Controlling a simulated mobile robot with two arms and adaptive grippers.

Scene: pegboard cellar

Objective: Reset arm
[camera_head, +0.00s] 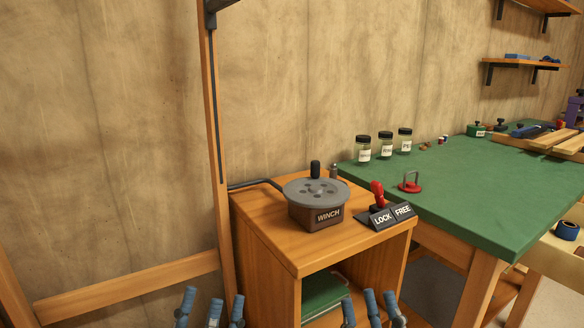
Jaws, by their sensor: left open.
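My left gripper (212,308) is at the bottom edge, left of the wooden cabinet. Its blue-grey fingers are spread and hold nothing visible. My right gripper (371,308) is at the bottom edge in front of the cabinet's open shelf. Its fingers are also spread, with nothing visible between them. Only the finger ends of both show; the arms are out of frame. Both grippers are apart from the winch (316,204), which stands on the cabinet top with a grey disc and a black upright knob (315,168).
The wooden cabinet (262,222) carries a red-handled lever (377,190) with LOCK and FREE plates (392,216). A wooden post (213,130) rises behind. The green table (470,195) at right holds jars (385,144) and a red shackle-like piece (410,184). Its middle is clear.

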